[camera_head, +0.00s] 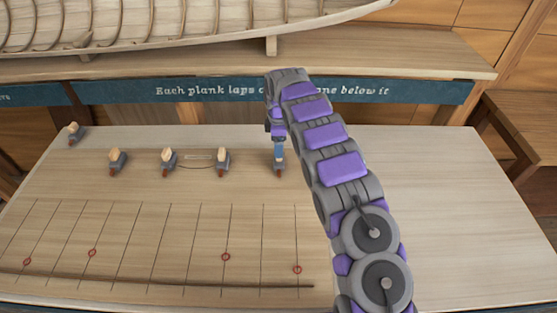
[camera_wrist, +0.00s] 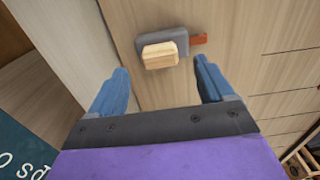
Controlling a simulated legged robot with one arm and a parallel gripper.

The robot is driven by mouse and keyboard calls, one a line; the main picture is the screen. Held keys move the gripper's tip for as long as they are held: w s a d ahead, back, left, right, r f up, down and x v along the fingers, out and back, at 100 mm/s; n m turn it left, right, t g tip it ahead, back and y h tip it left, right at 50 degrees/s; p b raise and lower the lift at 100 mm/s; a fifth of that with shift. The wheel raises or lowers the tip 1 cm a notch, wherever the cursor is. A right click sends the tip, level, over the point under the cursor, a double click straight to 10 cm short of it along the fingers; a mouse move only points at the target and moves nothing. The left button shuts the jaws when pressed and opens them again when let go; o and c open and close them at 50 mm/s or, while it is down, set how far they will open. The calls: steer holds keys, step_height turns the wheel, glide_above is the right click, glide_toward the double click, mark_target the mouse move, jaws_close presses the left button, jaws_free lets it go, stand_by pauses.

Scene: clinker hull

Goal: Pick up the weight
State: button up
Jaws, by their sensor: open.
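My gripper (camera_head: 278,150) is over the back part of the table, with its blue fingers pointing down. In the wrist view, my gripper (camera_wrist: 161,66) is open and empty. A weight with a grey body (camera_wrist: 177,39), a pale wooden knob (camera_wrist: 160,55) and a red-brown tip (camera_wrist: 198,40) lies just beyond the fingertips, with the knob roughly centred between them. In the head view, only a reddish bit of it shows beneath the fingers. Similar weights stand to the left: one close by (camera_head: 222,161), another (camera_head: 168,160), a third (camera_head: 117,161) and one at the far left (camera_head: 73,133).
The pale table (camera_head: 440,190) has dark ruled lines with small red rings (camera_head: 226,257). A thin dark strip (camera_head: 160,283) lies near its front. Behind stand a lettered blue board (camera_head: 200,90) and a wooden hull (camera_head: 150,25) on a shelf. The table's right side is bare.

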mark_target(279, 161)
step_height(279, 161, down, 5)
stand_by(0.3)
steer(key=shift+c, duration=0.4)
jaws_close()
stand_by(0.3)
